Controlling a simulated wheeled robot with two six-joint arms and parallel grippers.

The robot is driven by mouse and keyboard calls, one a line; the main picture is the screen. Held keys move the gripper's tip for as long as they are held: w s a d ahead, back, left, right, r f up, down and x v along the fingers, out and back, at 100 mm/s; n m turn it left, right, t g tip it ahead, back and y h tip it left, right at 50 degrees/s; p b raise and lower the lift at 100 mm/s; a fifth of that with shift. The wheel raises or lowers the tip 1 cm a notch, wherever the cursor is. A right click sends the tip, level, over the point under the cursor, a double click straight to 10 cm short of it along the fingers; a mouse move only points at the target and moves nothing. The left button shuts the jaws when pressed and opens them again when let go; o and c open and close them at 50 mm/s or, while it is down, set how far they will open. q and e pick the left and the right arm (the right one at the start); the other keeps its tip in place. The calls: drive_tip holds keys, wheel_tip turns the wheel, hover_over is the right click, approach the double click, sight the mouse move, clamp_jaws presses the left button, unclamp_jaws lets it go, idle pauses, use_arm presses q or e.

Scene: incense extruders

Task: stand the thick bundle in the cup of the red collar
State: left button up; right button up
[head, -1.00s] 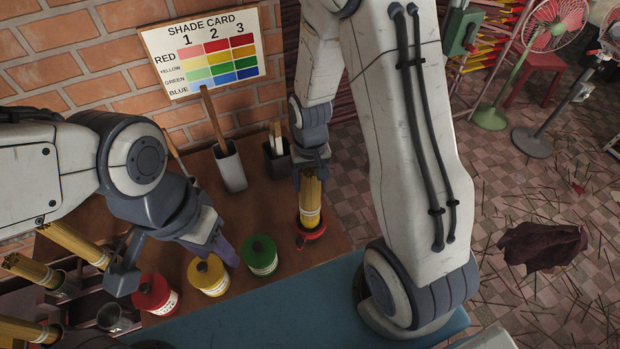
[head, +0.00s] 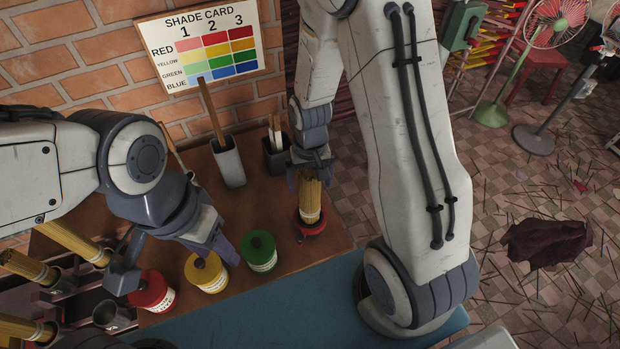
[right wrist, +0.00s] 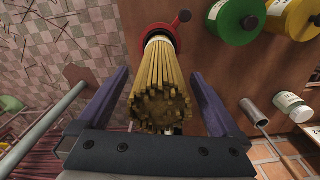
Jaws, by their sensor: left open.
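The thick bundle (head: 311,200) of yellow-brown sticks, with a pale band near its lower end, stands roughly upright in the cup of the red collar (head: 316,230) on the brown table. In the right wrist view I look down on the ends of the bundle (right wrist: 160,95), with the red collar (right wrist: 176,36) beyond it. My right gripper (head: 311,181) is around the upper bundle, its fingers spread with gaps on both sides. The cup's inside is hidden by the bundle. My left gripper (head: 177,263) is open and empty above the left of the table.
Red (head: 153,292), yellow (head: 206,271) and green (head: 259,251) round containers stand in a row left of the collar. More bundles (head: 28,268) stand in metal cups at far left. Two holders (head: 229,163) with sticks stand behind, near the brick wall.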

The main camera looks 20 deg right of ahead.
wheel_tip(320, 180, up, 10)
drive_tip(key=shift+r+b, duration=0.25)
drive_tip(key=shift+b, duration=0.35)
drive_tip(key=s+a+r+n+b, duration=0.1)
drive_tip(key=s+a+n, duration=0.3)
drive_tip(key=s, duration=0.5)
drive_tip(key=s+a+r+n+y+b, duration=0.1)
drive_tip(key=s+a+r+n, duration=0.2)
drive_tip(key=s+a+n, duration=0.2)
drive_tip(key=s+a, duration=0.3)
drive_tip(key=s, duration=0.1)
drive_tip(key=shift+a, duration=0.2)
idle(0.9)
